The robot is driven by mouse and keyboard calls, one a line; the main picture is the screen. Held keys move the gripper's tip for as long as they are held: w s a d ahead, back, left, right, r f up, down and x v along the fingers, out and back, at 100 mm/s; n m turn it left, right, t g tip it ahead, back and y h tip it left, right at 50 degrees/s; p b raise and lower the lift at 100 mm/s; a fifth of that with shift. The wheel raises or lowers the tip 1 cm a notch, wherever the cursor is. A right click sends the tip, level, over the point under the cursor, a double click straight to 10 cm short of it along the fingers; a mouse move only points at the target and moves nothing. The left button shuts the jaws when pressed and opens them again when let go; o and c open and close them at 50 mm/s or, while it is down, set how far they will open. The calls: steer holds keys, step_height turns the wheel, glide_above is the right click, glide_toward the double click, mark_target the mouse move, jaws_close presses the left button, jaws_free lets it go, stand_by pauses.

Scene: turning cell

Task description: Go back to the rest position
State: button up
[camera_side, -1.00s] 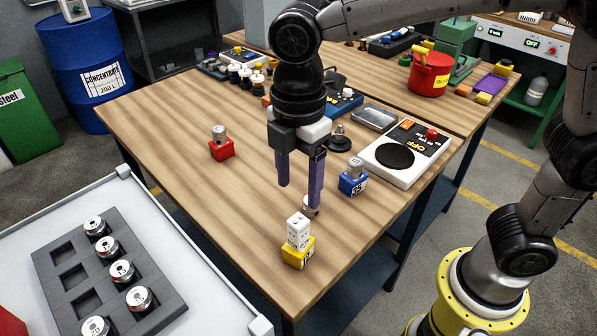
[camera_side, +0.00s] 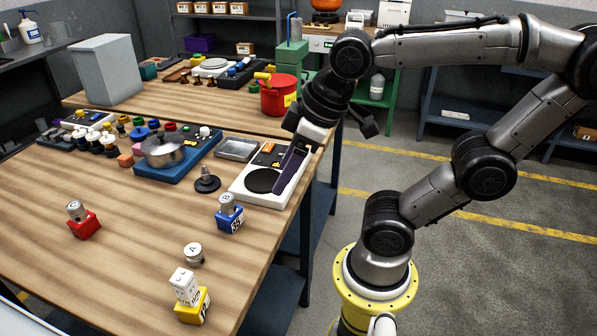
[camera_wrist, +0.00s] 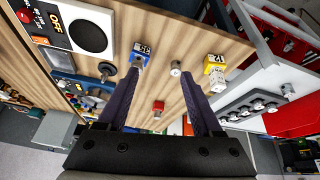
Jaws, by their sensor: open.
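My gripper (camera_side: 282,190) is raised and tilted at the right edge of the wooden table, in front of the white scale unit. Its purple fingers are spread with nothing between them, as the wrist view (camera_wrist: 160,76) shows. A metal cylinder marked A (camera_side: 194,254) stands alone on the table, apart from my gripper. A blue block (camera_side: 230,220) bears a metal cylinder marked B (camera_side: 227,203). A red block (camera_side: 85,226) bears another metal cylinder (camera_side: 75,210). A yellow block (camera_side: 193,306) has a white marked piece (camera_side: 184,287) by it.
The white scale unit (camera_side: 240,195) with a black disc lies close to my fingers. A blue tray with a metal pot (camera_side: 165,150) and a red pot (camera_side: 281,97) stand farther back. Metal cylinders sit in a grey rack (camera_wrist: 238,108). The floor at right is open.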

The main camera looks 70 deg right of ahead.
steer(key=shift+s+d+f+m+t, duration=0.15)
steer(key=shift+s+d+f+m, duration=0.2)
steer(key=shift+s+m, duration=0.2)
steer(key=shift+s+d+f+m+t, duration=0.15)
steer(key=shift+s+d+f+m, duration=0.15)
steer(key=shift+s+m, duration=0.2)
stand_by(0.5)
